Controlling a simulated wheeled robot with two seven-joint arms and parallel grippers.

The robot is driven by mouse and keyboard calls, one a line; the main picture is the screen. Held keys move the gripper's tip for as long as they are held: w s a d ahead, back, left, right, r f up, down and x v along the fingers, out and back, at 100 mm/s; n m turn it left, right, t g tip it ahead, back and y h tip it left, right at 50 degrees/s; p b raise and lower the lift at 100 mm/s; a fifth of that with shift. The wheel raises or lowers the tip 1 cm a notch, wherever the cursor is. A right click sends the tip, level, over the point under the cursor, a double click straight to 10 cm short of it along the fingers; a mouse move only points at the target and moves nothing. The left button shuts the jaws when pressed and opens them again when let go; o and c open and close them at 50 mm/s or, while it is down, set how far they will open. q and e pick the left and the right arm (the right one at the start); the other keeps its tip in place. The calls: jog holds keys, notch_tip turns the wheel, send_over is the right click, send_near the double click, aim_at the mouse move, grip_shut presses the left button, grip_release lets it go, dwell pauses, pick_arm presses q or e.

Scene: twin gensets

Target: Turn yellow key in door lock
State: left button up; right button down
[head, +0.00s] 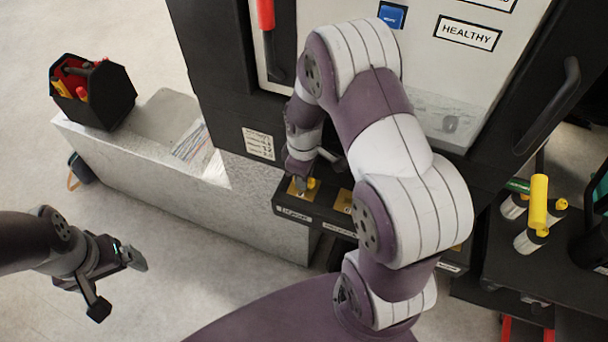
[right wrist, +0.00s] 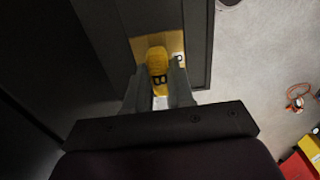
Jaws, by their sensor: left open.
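The yellow key (right wrist: 158,62), marked with a dark letter B, stands in a brass lock plate (right wrist: 176,44) in the right wrist view. In the head view a small yellow part of the key (head: 311,183) shows at the lock panel below the grey cabinet. My right gripper (head: 302,184) is at the key. In the right wrist view the fingers of my right gripper (right wrist: 160,85) are shut closely on both sides of it. My left gripper (head: 117,282) is open and empty over the floor at the left, far from the lock.
A black toolbox (head: 108,98) stands on a low grey block (head: 150,165) at the left. A second brass plate (head: 344,201) sits beside the lock. Yellow-topped cylinders (head: 538,200) stand on a dark shelf at the right. The floor around my left gripper is clear.

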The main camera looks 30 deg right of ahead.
jog(key=m+p, duration=0.1)
jog(key=m, duration=0.3)
jog(key=shift+s+r, duration=0.1)
jog(key=shift+s, duration=0.05)
jog(key=m+p, duration=0.1)
jog(key=m, duration=0.4)
jog(key=m+p, duration=0.1)
jog(key=m, duration=0.4)
jog(key=shift+m, duration=0.4)
jog(key=m, duration=0.3)
jog(key=shift+f+m, duration=0.2)
jog(key=shift+m, duration=0.2)
jog(key=c, duration=0.9)
grip_release()
